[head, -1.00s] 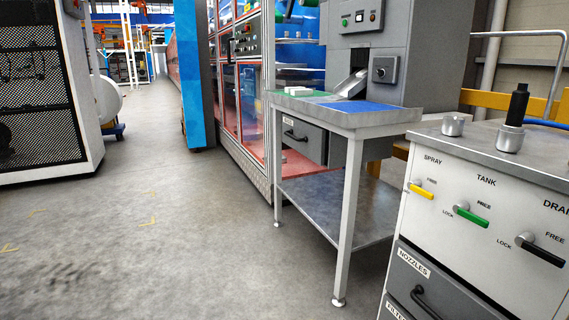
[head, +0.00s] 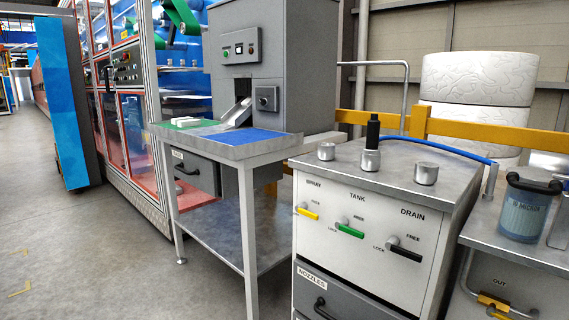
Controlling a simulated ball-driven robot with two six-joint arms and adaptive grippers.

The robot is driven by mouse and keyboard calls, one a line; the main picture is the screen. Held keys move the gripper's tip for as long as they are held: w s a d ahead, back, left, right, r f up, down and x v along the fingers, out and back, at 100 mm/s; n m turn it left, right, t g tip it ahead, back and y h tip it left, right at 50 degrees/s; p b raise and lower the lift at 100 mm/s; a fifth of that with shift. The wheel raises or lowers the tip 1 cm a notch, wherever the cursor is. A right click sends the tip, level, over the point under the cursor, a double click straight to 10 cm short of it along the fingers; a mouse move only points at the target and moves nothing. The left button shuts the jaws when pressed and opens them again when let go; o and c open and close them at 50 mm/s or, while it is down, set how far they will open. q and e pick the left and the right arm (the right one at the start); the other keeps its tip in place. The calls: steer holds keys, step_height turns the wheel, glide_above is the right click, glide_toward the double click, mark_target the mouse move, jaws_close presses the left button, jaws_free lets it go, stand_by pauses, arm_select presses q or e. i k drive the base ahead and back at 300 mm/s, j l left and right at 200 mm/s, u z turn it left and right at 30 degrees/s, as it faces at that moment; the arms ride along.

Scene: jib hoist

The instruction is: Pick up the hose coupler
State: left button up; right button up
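No part marked as the hose coupler can be told for certain. On the metal top of the white cabinet (head: 440,182) stands an upright black piece (head: 373,130) on a silver round base (head: 370,161). It may be the coupler. A blue hose (head: 440,151) runs along the cabinet's back edge. Neither of my grippers is in view.
The cabinet front has yellow (head: 308,213), green (head: 349,230) and black (head: 404,251) levers above a drawer (head: 345,298). A work table (head: 250,150) stands left of it. A filter canister (head: 527,207) stands at right. Open floor (head: 80,240) lies at left.

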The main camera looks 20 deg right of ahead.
mark_target(372, 139)
steer(key=z, duration=1.5)
